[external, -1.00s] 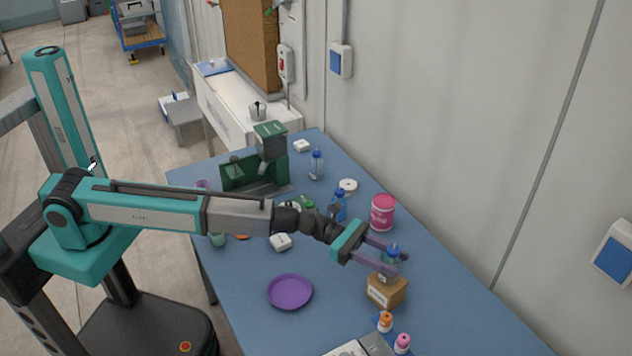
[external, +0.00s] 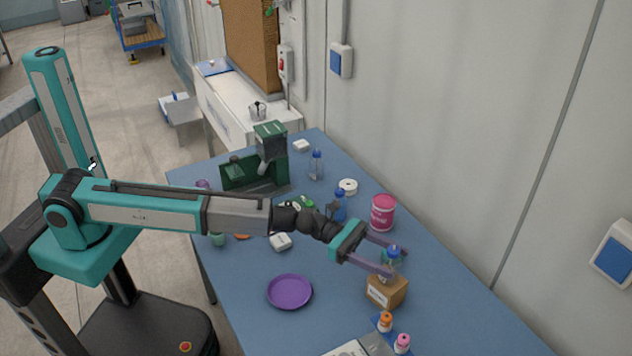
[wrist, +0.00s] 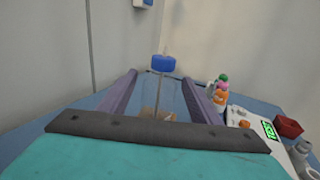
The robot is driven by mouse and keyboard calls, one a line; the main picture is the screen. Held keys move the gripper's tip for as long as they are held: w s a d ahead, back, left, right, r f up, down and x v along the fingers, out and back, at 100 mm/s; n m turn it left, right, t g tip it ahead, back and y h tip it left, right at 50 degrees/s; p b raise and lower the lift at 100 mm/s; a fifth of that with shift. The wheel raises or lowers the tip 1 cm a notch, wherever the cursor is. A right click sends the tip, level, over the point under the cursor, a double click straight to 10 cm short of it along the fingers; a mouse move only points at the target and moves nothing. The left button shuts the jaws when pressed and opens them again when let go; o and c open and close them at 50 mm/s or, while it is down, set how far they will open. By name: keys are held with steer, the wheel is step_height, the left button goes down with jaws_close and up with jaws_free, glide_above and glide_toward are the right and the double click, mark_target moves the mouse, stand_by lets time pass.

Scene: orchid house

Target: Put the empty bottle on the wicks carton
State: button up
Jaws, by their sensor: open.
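The empty bottle (external: 391,262) is clear with a blue cap and stands upright on the wicks carton (external: 386,291), a small brown box with a white label. In the wrist view the bottle (wrist: 161,93) stands between the two fingers, with a gap on each side. My gripper (external: 398,263) is open around it. It also shows in the wrist view (wrist: 168,85). The carton is mostly hidden behind the bottle and gripper in the wrist view.
Small bottles with orange (external: 385,321) and pink (external: 402,343) caps stand in front of the carton. A purple plate (external: 289,292) lies to the left. A pink tub (external: 383,212) and another blue-capped bottle (external: 339,206) stand behind. The wall runs along the right.

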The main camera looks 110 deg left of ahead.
steer(key=b+v, duration=0.2)
steer(key=v, duration=0.9)
steer(key=shift+s, duration=0.2)
stand_by(0.6)
